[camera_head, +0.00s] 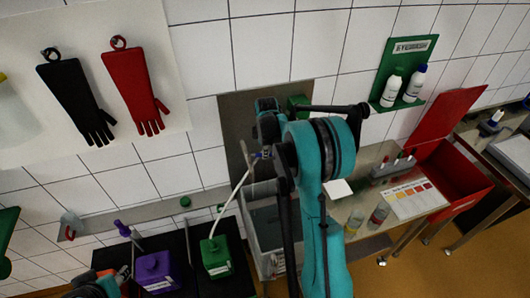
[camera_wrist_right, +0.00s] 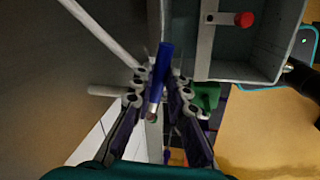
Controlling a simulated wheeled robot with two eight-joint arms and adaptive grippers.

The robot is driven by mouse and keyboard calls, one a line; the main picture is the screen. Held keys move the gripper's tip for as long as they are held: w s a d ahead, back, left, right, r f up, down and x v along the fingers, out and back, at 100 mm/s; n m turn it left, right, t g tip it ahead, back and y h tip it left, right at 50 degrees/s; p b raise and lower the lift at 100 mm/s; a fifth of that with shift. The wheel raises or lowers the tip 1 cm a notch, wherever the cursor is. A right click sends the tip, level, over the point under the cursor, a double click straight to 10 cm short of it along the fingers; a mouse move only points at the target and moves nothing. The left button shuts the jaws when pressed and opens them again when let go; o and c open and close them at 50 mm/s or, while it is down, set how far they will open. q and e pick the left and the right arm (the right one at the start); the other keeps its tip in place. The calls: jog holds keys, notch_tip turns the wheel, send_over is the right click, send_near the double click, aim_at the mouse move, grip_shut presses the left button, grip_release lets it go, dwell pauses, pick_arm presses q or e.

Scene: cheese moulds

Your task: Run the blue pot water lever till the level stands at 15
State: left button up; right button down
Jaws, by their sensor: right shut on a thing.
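A blue lever handle (camera_wrist_right: 163,72) runs between the fingers of my right gripper (camera_wrist_right: 158,95) in the right wrist view. The fingers are shut on it. In the head view the right gripper (camera_head: 262,155) is at the wall panel, largely hidden by my teal arm, and only a little blue shows there. A grey tank (camera_head: 262,238) stands below; it also shows in the wrist view (camera_wrist_right: 240,70). I cannot read any level or mark of 15. A teal and black part of my left arm shows at the lower left edge; its fingers cannot be made out.
A green container (camera_head: 216,257) with a pale tube and a purple container (camera_head: 154,270) stand on dark surfaces at the lower left. A red open box (camera_head: 455,172), a colour chart (camera_head: 414,199) and small bottles (camera_head: 379,213) are on the right bench.

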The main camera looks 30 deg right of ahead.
jog(key=shift+s+a+m+g+h+b, duration=0.2)
jog(key=shift+s+a+m+b, duration=0.35)
jog(key=shift+m, duration=0.8)
jog(key=shift+s+a+m+g+h+b, duration=0.2)
jog(key=shift+s+a+m+b, duration=0.3)
jog(key=shift+m, duration=0.8)
jog(key=shift+s+a+m+g+h+b, duration=0.1)
jog(key=shift+s+a+m+g+b, duration=0.15)
jog(key=shift+a+m+b, duration=0.8)
jog(key=shift+d+m, duration=0.4)
jog(key=c, duration=1.5)
grip_release()
jog(key=shift+s, duration=0.1)
jog(key=shift+r, duration=0.1)
jog(key=r, duration=0.4)
jog(key=a+r, duration=0.1)
jog(key=r, duration=0.2)
jog(key=s+a+r, duration=0.1)
jog(key=r, duration=0.3)
jog(key=shift+a+r, duration=0.1)
jog(key=shift+r, duration=0.25)
